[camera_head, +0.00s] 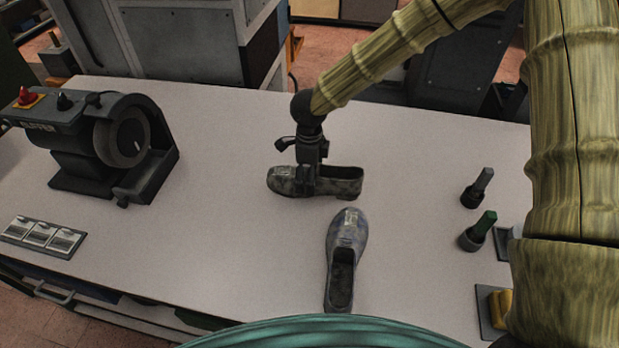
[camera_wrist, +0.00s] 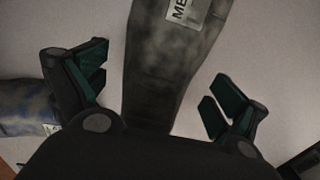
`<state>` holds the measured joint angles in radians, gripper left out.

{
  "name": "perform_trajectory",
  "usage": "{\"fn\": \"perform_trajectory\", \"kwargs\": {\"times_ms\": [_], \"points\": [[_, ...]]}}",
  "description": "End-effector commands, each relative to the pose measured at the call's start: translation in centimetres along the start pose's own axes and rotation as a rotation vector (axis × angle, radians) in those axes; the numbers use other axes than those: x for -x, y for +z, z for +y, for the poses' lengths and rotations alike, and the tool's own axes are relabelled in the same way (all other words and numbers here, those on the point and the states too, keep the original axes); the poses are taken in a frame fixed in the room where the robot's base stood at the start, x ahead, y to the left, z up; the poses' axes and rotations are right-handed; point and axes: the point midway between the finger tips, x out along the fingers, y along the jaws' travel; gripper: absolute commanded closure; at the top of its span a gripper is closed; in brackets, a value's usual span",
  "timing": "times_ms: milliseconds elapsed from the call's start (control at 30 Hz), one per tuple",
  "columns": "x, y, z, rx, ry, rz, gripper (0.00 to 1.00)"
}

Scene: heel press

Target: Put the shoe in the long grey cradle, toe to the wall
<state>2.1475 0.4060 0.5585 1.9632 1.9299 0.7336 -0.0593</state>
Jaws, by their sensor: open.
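A dark grey-green shoe (camera_head: 342,178) lies on the white table in the head view, toe to the left, with a pale label on its front. My gripper (camera_head: 306,186) is directly over its middle. In the wrist view my gripper (camera_wrist: 158,88) is open, with one finger on each side of this shoe (camera_wrist: 180,62) and visible gaps between. A second, blue-grey shoe (camera_head: 347,232) lies nearer me, toe pointing away; part of it shows at the left of the wrist view (camera_wrist: 28,106). I cannot make out a long grey cradle in either view.
A black grinder-like machine (camera_head: 115,143) stands at the left, with a tray of grey squares (camera_head: 42,236) in front. Two dark holders (camera_head: 472,238) with upright pegs and a yellow item (camera_head: 501,308) are at the right. My arm hides the right edge. The table's centre-left is clear.

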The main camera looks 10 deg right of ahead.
Motion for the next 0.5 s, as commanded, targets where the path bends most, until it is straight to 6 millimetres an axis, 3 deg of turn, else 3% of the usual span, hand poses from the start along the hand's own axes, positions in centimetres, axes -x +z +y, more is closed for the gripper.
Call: {"fn": "perform_trajectory", "kwargs": {"times_ms": [167, 500], "points": [[0.00, 0.00, -0.01, 0.000, 0.000, 0.000, 0.03], [-0.01, -0.01, 0.00, 0.000, 0.000, 0.000, 0.63]]}}
